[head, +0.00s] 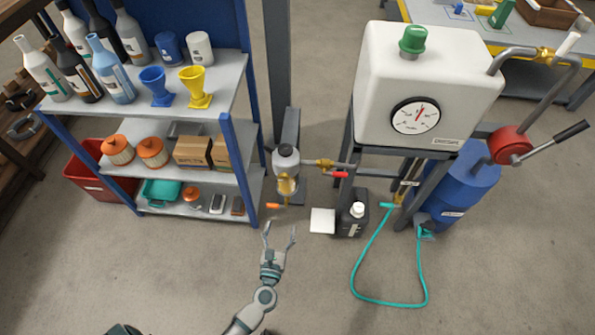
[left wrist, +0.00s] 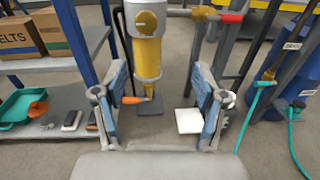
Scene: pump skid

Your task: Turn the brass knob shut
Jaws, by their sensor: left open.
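My left gripper (head: 280,232) is open and empty, low in the middle of the head view. In the left wrist view its fingers (left wrist: 160,78) stand apart on either side of a filter with a yellow bowl (left wrist: 147,55). The filter (head: 286,170) hangs beyond the fingertips, not visibly touched. An orange-handled lever (head: 273,206) sticks out left at its bottom. A brass fitting (head: 323,163) with a red handle (head: 340,175) is on the pipe to its right. My right gripper is not in view.
A shelf (head: 190,175) with bottles, funnels and boxes stands left. A white tank (head: 425,90) with a gauge stands right. A white square (head: 322,220) and dark jug (head: 353,220) are on the floor near the filter. A teal hose (head: 390,303) loops right.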

